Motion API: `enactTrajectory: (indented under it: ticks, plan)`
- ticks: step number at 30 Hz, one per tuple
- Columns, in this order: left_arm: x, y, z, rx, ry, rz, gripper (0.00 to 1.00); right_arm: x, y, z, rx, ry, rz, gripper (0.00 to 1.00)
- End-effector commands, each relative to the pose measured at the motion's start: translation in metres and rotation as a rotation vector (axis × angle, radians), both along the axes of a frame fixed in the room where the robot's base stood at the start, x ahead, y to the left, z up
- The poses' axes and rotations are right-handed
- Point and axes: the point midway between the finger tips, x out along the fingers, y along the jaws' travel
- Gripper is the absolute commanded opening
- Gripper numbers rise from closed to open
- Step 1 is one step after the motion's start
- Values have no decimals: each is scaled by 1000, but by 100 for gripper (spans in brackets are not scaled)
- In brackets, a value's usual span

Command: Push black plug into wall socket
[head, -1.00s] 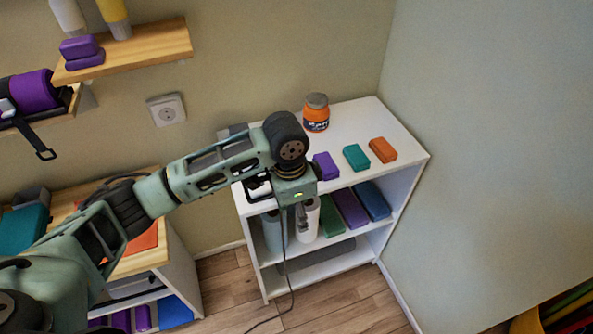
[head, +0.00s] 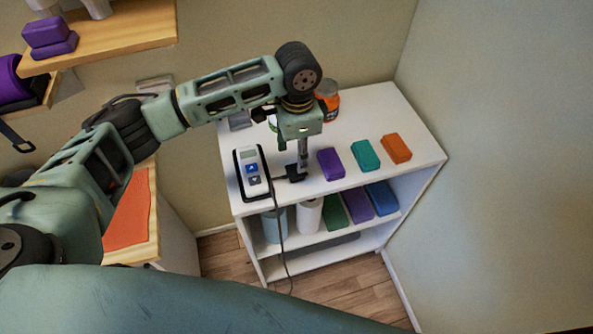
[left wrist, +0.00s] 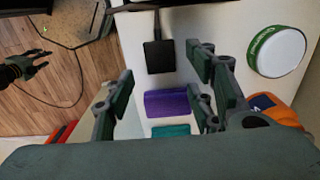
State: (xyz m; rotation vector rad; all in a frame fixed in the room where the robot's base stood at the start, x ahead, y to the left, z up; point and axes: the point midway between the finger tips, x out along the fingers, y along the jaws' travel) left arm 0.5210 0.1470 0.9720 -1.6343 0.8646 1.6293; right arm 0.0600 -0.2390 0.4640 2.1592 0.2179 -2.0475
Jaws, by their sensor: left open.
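The black plug (head: 294,174) lies on the white shelf top beside a white-and-black device, with its thin cable running off it. In the left wrist view the black plug (left wrist: 159,56) shows as a dark block between the fingers, apart from them. My left gripper (head: 302,158) is open and points down at the plug, with no hold on it. The wall socket (head: 155,84) is at the upper left on the wall, mostly hidden behind my left arm. A small part of my right gripper (left wrist: 32,64) shows at the left edge of the left wrist view.
The device (head: 252,172) with blue buttons stands left of the plug. Purple (head: 330,163), teal (head: 365,155) and orange (head: 396,148) blocks lie to the right. An orange jar (head: 328,96) stands behind my gripper. A wooden wall shelf (head: 120,38) is upper left. A cable hangs to the floor.

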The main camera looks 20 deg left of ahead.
Motion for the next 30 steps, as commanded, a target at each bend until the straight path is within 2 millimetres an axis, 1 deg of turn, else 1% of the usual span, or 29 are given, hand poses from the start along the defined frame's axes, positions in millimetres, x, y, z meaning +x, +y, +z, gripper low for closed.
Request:
enactTrajectory:
  ticks: [3, 5, 6, 9, 12, 14, 17, 21, 24, 27, 30]
  plan:
    - [-1, 0, -13, 1, 4, 0, 50, 2, 1, 4, 1, -5, 1, 40]
    - [-1, 0, -19, 0, 4, 0, 50, 10, 1, 5, 2, -16, 1, 40]
    - [-1, 0, -21, 0, 2, -1, 50, 17, 2, 6, 4, -26, 1, 40]
    - [-1, 0, -22, 0, 0, -1, 50, 35, 4, 7, 8, -55, 2, 40]
    - [-1, 0, -22, -1, 1, -1, 50, 45, 6, 7, 11, -69, 1, 40]
    - [-1, 0, -22, 0, 1, -1, 50, 45, 7, 8, 12, -69, 1, 40]
    - [-2, 1, -30, 1, 3, -1, 50, 40, 8, 14, 12, -61, 0, 40]
    - [-5, 3, -50, 2, 5, 1, 50, 29, 7, 25, 11, -44, 0, 40]
    - [-4, 2, -65, 1, 2, 1, 50, 21, 7, 25, 10, -33, 0, 40]
    - [-4, 2, -72, 0, 1, -1, 50, 18, 7, 25, 9, -28, 1, 40]
    - [-4, 2, -74, -1, -1, -1, 50, 19, 6, 25, 9, -29, 1, 40]
